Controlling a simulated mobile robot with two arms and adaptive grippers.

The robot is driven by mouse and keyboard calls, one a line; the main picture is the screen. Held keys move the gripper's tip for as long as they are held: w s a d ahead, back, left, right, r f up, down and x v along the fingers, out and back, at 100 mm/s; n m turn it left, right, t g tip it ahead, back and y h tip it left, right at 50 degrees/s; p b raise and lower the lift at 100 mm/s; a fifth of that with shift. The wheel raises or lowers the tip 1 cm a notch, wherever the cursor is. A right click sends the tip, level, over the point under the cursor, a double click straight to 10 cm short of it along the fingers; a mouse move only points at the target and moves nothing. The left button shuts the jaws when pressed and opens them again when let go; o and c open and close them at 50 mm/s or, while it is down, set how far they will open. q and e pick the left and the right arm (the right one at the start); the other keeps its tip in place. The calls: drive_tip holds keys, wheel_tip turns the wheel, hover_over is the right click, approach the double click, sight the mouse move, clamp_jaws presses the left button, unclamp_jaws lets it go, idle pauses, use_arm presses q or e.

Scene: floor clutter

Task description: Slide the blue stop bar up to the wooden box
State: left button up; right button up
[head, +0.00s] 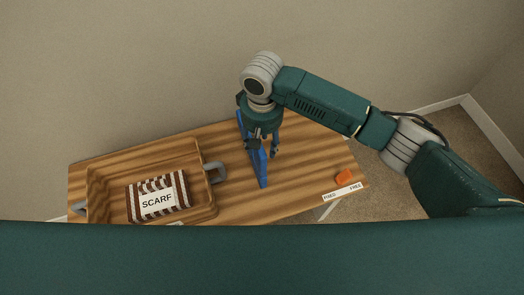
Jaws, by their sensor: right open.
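The blue stop bar (263,170) lies across the wooden table to the right of the wooden box (212,207), with a gap of bare table between them. The box is a shallow tray with grey handles, and its near side is cut off by a green part of my own body. My right gripper (264,150) points down at the bar's middle, its fingers open. The wrist hides part of the bar, and I cannot tell whether the fingers touch it. My left gripper is not in view.
A striped scarf bundle (172,187) labelled SCARF lies in the box. A grey handle (215,172) sticks out from the box towards the bar. An orange block (344,177) and a white FIXED/FREE label (343,192) are at the table's right end. A wall stands behind.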

wheel_tip(320, 180, down, 5)
drive_tip(key=shift+f, duration=0.1)
wheel_tip(320, 180, down, 2)
drive_tip(key=shift+f, duration=0.2)
drive_tip(key=shift+c, duration=0.8)
clamp_jaws()
drive_tip(key=s+a+p, duration=0.3)
drive_tip(key=a, duration=0.7)
drive_tip(key=shift+s+a, duration=0.15)
drive_tip(key=shift+a, duration=0.05)
drive_tip(key=shift+c, duration=0.5)
unclamp_jaws()
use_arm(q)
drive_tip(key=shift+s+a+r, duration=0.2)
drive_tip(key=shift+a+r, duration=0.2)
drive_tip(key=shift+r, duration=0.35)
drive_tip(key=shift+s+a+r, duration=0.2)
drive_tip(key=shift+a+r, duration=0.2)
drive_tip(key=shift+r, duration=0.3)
use_arm(e)
drive_tip(key=shift+o, duration=1.3)
